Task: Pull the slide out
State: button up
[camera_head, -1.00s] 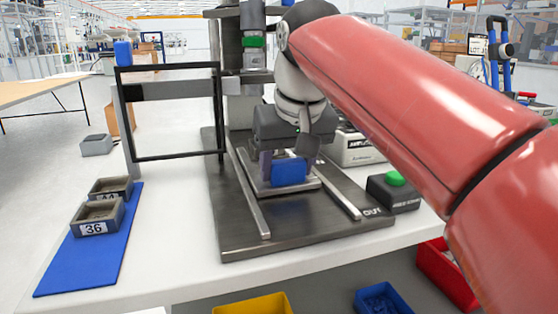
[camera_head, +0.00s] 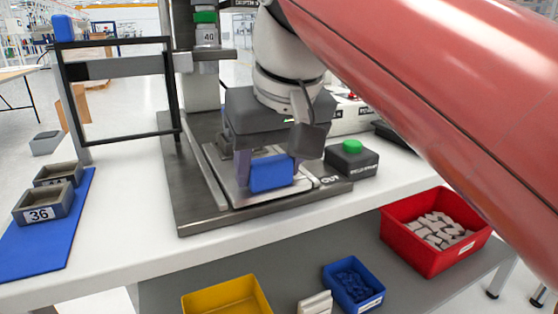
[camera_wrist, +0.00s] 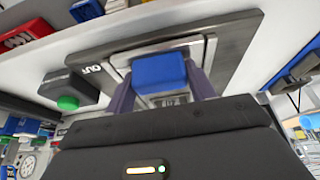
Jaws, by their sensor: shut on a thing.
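The slide (camera_head: 238,196) is a pale metal plate between two rails on a dark grey metal base (camera_head: 190,205). A blue handle block (camera_head: 271,174) stands at its front end. In the head view the slide lies near the front edge of the base, beside the OUT mark (camera_head: 329,180). My gripper (camera_head: 268,170) is shut on the blue handle, with one finger on each side. The wrist view also shows the handle (camera_wrist: 159,73) between the fingers. My wrist hides the rear of the slide.
A green button box (camera_head: 351,158) stands right of the base. A black frame (camera_head: 69,105) stands to the left, near grey trays on a blue mat (camera_head: 50,240). Red (camera_head: 432,250), blue and yellow bins sit on a lower shelf.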

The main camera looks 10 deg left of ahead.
jog(key=o, duration=1.4)
jog(key=shift+s+d, duration=0.1)
jog(key=shift+s, duration=0.15)
jog(key=p+v, duration=0.2)
jog(key=v, duration=0.5)
jog(key=shift+r, duration=0.4)
